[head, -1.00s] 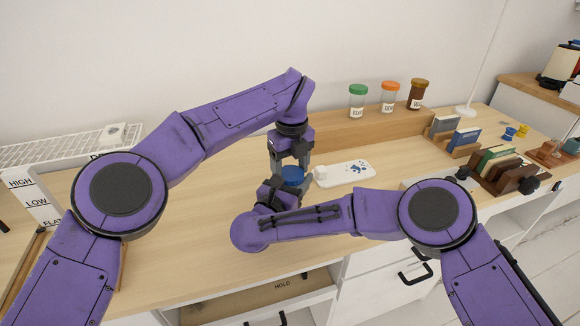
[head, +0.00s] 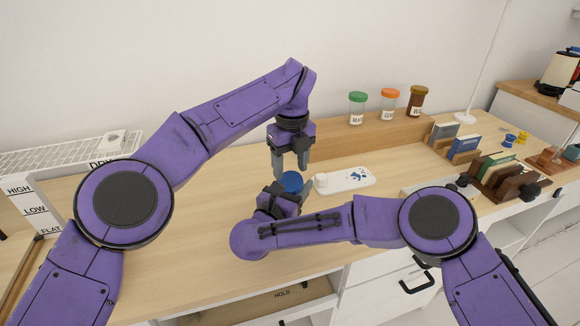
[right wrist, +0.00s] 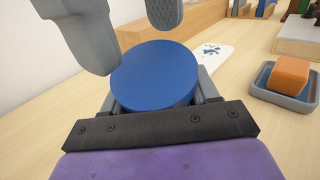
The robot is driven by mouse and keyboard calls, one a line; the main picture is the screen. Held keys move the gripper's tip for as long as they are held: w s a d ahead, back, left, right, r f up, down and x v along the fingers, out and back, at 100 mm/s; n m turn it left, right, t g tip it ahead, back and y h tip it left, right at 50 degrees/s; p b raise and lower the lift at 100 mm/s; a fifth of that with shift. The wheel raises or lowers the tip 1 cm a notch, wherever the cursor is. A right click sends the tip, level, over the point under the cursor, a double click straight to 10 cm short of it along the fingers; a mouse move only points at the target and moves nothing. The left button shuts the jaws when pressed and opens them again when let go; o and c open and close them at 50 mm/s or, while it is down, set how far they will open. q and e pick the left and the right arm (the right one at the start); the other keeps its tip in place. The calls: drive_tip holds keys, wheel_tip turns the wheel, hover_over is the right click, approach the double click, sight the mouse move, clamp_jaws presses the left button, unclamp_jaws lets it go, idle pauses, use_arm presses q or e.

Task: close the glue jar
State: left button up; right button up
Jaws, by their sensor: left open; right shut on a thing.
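A round blue lid (head: 291,181) shows between my two grippers; it fills the middle of the right wrist view (right wrist: 155,75). The lid looks level. The jar body under it is hidden by my right gripper, so how tightly it sits cannot be told. My right gripper (head: 290,191) is shut around this blue-lidded jar from the near side, its fingers at both sides just below the lid's top. My left gripper (head: 291,169) points down from above, open, with its fingertips apart just above the lid; its fingers also show in the right wrist view (right wrist: 132,48).
A white board (head: 345,180) with blue splashes lies right of the jar. Jars with green (head: 357,97), orange (head: 390,93) and brown (head: 418,90) lids stand on the back ledge. An orange block (right wrist: 288,76) sits in a grey dish (right wrist: 283,98).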

use_arm(q)
drive_tip(key=c, duration=0.6)
drive_tip(key=shift+f, duration=0.1)
drive_tip(key=shift+f, duration=0.5)
drive_tip(key=shift+s+r, duration=0.1)
drive_tip(key=shift+r, duration=1.95)
use_arm(e)
drive_tip(key=shift+s, duration=0.1)
drive_tip(key=o, duration=1.6)
use_arm(q)
drive_tip(key=shift+f+b, duration=0.5)
use_arm(e)
drive_tip(key=v, duration=1)
drive_tip(key=shift+s+a, duration=0.1)
drive_tip(key=shift+s, duration=0.15)
